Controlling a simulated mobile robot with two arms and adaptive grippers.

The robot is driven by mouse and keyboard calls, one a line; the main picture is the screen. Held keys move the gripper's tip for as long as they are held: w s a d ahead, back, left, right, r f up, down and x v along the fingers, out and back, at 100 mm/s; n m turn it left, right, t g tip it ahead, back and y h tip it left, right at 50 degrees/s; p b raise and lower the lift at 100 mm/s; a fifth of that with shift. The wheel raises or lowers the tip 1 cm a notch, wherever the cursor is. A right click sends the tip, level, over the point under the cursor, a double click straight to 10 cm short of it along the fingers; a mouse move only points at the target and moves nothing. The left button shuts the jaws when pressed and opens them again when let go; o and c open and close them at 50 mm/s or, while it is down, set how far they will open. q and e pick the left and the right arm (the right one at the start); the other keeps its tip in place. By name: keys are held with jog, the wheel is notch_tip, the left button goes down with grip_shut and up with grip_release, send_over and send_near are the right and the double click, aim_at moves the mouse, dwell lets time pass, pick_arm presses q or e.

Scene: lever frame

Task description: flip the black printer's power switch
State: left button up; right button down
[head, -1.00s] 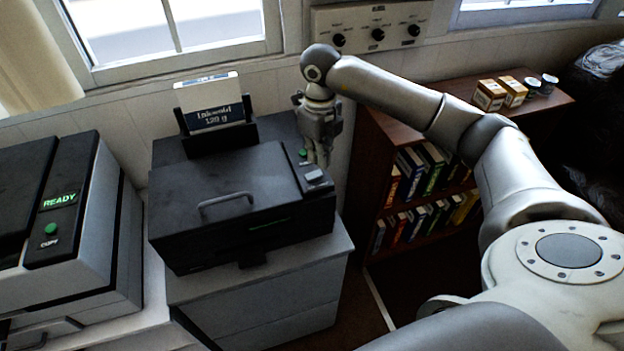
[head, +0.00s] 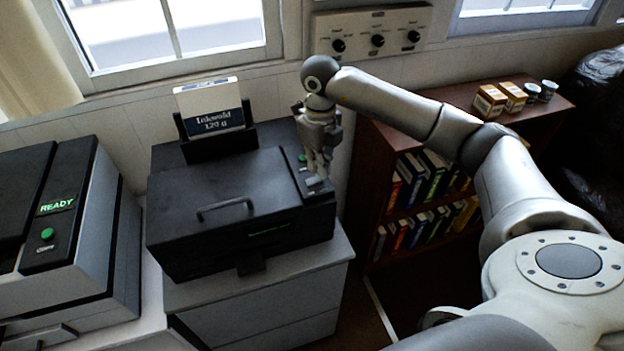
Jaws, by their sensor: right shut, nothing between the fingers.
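The black printer (head: 225,205) stands on a grey cabinet, with a handle on its front lid and a paper pack in its rear feeder. A narrow panel on its right side carries a green button (head: 302,158) and a light grey switch (head: 315,184). My right gripper (head: 320,174) is shut and empty, pointing down over this panel. Its fingertips are at or just above the switch and partly cover it; I cannot tell whether they touch. My left gripper is not in view.
A grey copier (head: 105,245) with a READY display stands at the left. A brown bookshelf (head: 375,195) with books, boxes and cans stands to the right of the printer. A panel of knobs (head: 372,32) is on the wall behind. The windows are at the back.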

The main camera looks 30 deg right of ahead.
aim_at(318, 178)
jog(key=shift+s+f+b, duration=0.1)
jog(key=shift+f+b, duration=0.95)
jog(key=shift+f, duration=0.3)
dwell(1.0)
jog(key=shift+r, duration=0.15)
jog(key=shift+r+p, duration=0.75)
jog(key=shift+r, duration=0.15)
jog(key=shift+r+p, duration=1.45)
jog(key=shift+r, duration=1.1)
jog(key=shift+f, duration=0.1)
